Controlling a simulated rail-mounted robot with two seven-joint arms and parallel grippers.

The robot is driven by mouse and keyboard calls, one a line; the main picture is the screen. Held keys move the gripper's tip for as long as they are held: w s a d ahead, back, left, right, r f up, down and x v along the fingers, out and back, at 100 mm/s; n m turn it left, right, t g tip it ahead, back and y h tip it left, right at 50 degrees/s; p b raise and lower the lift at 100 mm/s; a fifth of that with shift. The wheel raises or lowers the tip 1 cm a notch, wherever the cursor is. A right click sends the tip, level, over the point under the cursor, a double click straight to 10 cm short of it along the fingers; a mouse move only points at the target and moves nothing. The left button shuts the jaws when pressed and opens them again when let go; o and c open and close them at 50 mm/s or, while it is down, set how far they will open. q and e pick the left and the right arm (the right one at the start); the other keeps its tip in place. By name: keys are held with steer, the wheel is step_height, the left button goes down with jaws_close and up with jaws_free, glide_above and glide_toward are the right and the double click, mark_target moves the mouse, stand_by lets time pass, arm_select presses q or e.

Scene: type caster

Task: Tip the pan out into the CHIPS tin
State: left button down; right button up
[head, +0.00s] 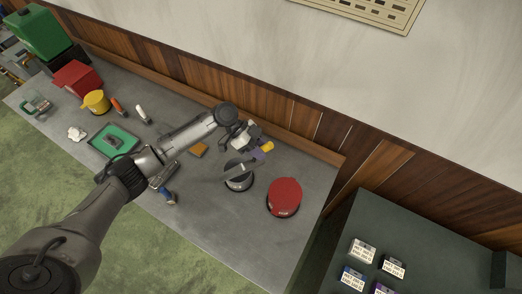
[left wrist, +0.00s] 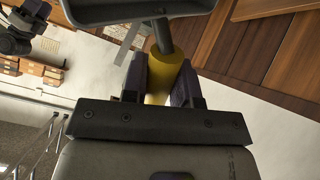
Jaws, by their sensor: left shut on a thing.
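My left gripper (head: 258,153) is shut on the yellow handle (left wrist: 158,75) of the pan. The handle's yellow end (head: 267,146) also shows in the head view. The pan (head: 240,169) is a grey shape held over a dark round tin (head: 240,184) with a pale label; it looks close to edge-on, so I cannot tell what is in it. In the left wrist view the pan's grey underside or wall (left wrist: 130,10) is at the top. The tin's label is too small to read, and its mouth is partly hidden by the pan. My right gripper is not in view.
A red round tin (head: 285,196) stands right of the dark tin. A brush (head: 167,196), an orange-brown block (head: 198,150), a green tray (head: 114,141), a yellow mug (head: 96,101) and a red box (head: 78,78) lie leftward. The bench front is clear.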

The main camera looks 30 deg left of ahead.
arm_select(q)
steer(key=shift+w+a+b, duration=0.2)
steer(key=shift+a+b, duration=0.05)
steer(key=shift+b, duration=0.15)
steer(key=shift+w+a+r+h+b, duration=0.15)
steer(key=shift+a+h+b, duration=0.15)
steer(key=shift+b, duration=0.1)
steer(key=shift+w+a+r, duration=0.1)
steer(key=shift+a+r, duration=0.05)
steer(key=shift+w+a+b, duration=0.15)
steer(key=shift+b, duration=0.35)
steer(key=shift+w+a+n+g+h+b, duration=0.15)
steer(key=shift+a+n+g+h+b, duration=0.15)
steer(key=shift+h+b, duration=0.1)
steer(key=shift+w+a+b, duration=0.15)
steer(key=shift+b, duration=0.15)
steer(key=shift+a+r, duration=0.1)
steer(key=shift+r, duration=0.05)
steer(key=shift+w, duration=0.1)
steer(key=shift+w+a+h+b, duration=0.15)
steer(key=shift+a+h+b, duration=0.15)
steer(key=shift+b, duration=0.25)
